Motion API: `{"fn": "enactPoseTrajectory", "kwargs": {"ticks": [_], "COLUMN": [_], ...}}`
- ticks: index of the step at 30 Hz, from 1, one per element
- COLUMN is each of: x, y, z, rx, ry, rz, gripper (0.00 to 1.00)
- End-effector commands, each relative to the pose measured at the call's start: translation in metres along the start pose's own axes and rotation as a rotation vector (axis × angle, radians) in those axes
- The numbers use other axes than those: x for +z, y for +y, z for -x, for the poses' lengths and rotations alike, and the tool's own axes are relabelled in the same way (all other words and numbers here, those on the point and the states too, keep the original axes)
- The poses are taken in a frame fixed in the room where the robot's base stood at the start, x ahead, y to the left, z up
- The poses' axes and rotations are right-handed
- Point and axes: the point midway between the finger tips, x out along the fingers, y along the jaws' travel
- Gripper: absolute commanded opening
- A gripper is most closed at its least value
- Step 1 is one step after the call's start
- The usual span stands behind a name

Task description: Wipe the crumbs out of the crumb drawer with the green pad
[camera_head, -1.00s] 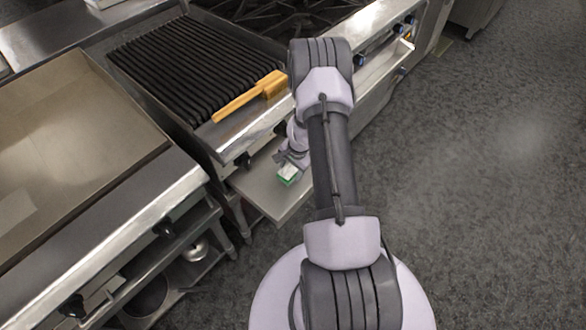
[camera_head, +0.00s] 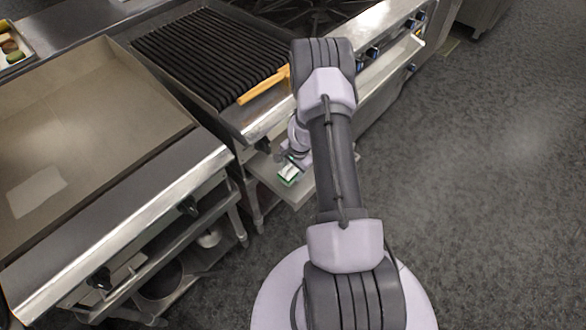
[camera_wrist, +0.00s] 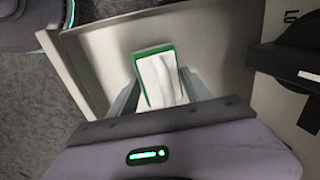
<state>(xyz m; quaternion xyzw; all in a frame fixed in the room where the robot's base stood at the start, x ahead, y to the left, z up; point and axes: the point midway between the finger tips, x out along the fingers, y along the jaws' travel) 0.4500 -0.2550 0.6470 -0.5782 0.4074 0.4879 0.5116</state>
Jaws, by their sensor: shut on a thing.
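My gripper (camera_head: 289,166) is shut on the green pad (camera_head: 288,176), a small block with a green edge and a white top. In the wrist view the pad (camera_wrist: 157,78) sits between the two fingers of my gripper (camera_wrist: 160,90). The pad is over the pulled-out crumb drawer (camera_head: 266,177), a shallow grey metal tray below the grill; I cannot tell whether it touches the floor. The drawer's bare floor and rim show in the wrist view (camera_wrist: 105,65). My arm hides the drawer's right part in the head view. I can make out no crumbs.
A ridged black grill (camera_head: 205,55) stands above the drawer, with a wooden-handled tool (camera_head: 262,87) on its front edge. A flat griddle (camera_head: 90,130) with front knobs is at the left. Open grey floor (camera_head: 480,200) lies to the right.

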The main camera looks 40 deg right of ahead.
Motion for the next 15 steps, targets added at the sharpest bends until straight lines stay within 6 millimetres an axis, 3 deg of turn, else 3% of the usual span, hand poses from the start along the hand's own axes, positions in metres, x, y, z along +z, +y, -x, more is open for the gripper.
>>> {"fn": "enactPoseTrajectory", "kwargs": {"ticks": [2,15], "x": [-0.001,0.000], "y": [-0.005,-0.013], "z": [0.025,0.062], "rx": [-0.002,-0.001], "ry": [0.003,0.001], "rz": [0.003,0.012], "gripper": [0.19,0.19]}}
